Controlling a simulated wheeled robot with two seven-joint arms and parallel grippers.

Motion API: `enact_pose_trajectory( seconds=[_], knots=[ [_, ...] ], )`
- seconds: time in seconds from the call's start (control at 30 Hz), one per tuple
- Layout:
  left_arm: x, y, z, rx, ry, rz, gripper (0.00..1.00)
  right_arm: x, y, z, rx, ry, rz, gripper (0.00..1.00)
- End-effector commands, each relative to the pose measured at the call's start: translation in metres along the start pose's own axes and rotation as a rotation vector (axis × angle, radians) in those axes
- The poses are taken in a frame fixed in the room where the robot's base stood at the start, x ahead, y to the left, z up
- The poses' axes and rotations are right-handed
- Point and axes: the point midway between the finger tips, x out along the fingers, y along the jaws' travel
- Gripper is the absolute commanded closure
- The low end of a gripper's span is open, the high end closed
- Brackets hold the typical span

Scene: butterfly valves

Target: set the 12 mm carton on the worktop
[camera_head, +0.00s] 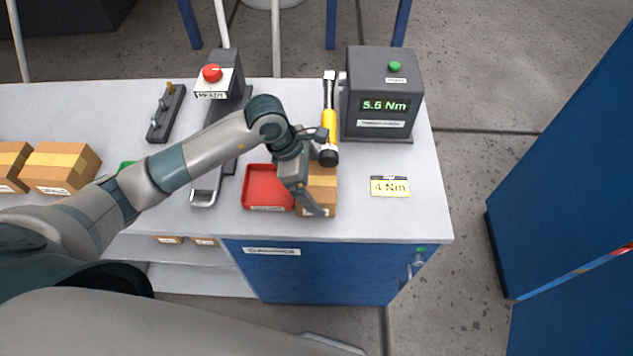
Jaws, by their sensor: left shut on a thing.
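A brown carton with a tan tape strip (322,188) is at the worktop's front edge, right of the red tray. My left gripper (314,208) is over it, shut on it, and hides its left part. I cannot tell whether the carton touches the white worktop (390,217) or hangs just above it. Its size label is not readable. Two more cartons lie at the left end of the worktop, one of them whole in view (60,168). My right gripper is not in view.
A red tray (262,205) is beside the gripper. A yellow "4 Nm" card (389,187) lies right. A red-button box (213,80) is at the back. The front right worktop is clear.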

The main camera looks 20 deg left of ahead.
Motion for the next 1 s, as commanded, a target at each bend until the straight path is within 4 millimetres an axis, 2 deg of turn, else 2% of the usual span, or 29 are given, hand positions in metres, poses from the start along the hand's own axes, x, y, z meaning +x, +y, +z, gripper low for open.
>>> enact_pose_trajectory(
  seconds=[0.07,0.1,0.57,0.77,1.0],
  knots=[
    [0.001,0.001,0.0,0.001,-0.003,0.002,0.67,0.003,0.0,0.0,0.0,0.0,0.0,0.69],
    [0.002,0.0,-0.001,0.0,0.0,0.0,0.02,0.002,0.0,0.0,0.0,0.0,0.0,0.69],
    [-0.005,0.001,0.0,0.001,0.0,0.002,0.0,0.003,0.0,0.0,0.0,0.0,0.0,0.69],
    [-0.029,0.001,-0.001,0.002,0.0,0.004,0.0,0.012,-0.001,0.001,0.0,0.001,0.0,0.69],
    [-0.071,0.002,-0.001,0.003,-0.001,0.005,0.0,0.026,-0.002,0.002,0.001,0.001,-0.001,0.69]
  ],
)
